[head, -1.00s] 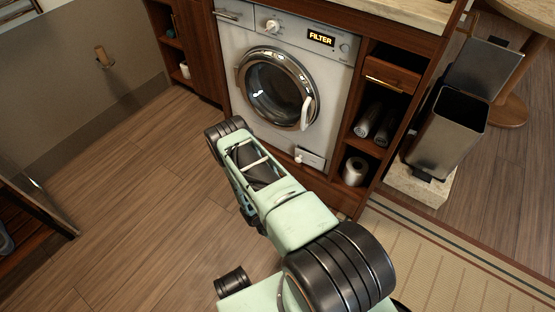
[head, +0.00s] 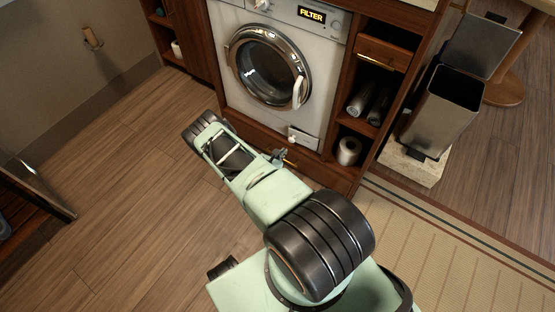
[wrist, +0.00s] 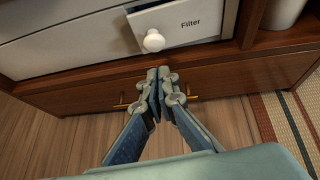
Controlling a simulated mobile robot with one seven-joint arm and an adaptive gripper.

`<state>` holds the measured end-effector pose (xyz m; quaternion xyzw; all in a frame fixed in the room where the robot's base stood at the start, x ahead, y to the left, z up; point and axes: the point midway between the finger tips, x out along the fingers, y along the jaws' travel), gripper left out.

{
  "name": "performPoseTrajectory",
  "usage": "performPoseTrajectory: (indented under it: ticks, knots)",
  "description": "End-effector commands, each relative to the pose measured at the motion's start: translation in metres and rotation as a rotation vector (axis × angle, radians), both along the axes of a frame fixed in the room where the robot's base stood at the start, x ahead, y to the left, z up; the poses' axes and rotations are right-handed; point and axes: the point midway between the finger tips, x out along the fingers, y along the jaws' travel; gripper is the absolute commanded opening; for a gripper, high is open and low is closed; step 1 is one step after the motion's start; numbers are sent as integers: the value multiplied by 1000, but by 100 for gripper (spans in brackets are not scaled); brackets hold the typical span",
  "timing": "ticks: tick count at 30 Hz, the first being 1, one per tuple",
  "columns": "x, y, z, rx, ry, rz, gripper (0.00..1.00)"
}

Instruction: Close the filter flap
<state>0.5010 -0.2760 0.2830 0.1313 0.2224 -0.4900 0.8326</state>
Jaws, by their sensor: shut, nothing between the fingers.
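The filter flap (head: 303,137) is a small pale panel low on the right of the washing machine (head: 321,60). The wrist view shows it close up (wrist: 192,24), with the word "Filter" and a white round knob (wrist: 153,41) at its lower left. A dark edge shows along its left side and it looks set at a slant to the front; how far it stands open I cannot tell. My gripper (wrist: 158,73) is shut and empty, just below the knob and apart from it in the picture. In the head view my gripper (head: 281,156) is partly hidden by my arm.
A wooden drawer front with brass handles (wrist: 120,104) runs below the machine, behind my fingers. Right of it are an open shelf with a white roll (head: 349,151) and a steel bin (head: 441,112). The wood floor at left is clear.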

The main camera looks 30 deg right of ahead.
Motion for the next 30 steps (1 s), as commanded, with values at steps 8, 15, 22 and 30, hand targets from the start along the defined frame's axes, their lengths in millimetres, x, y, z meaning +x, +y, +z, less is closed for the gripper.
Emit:
performPoseTrajectory:
  ticks: [8,15,22,30]
  knots:
    - [21,-37,-9,-1,-1,-1,0]
    - [26,-46,-7,1,0,0,0]
    - [26,-46,-7,1,0,0,0]
    - [32,-50,-12,-1,-1,-49,0]
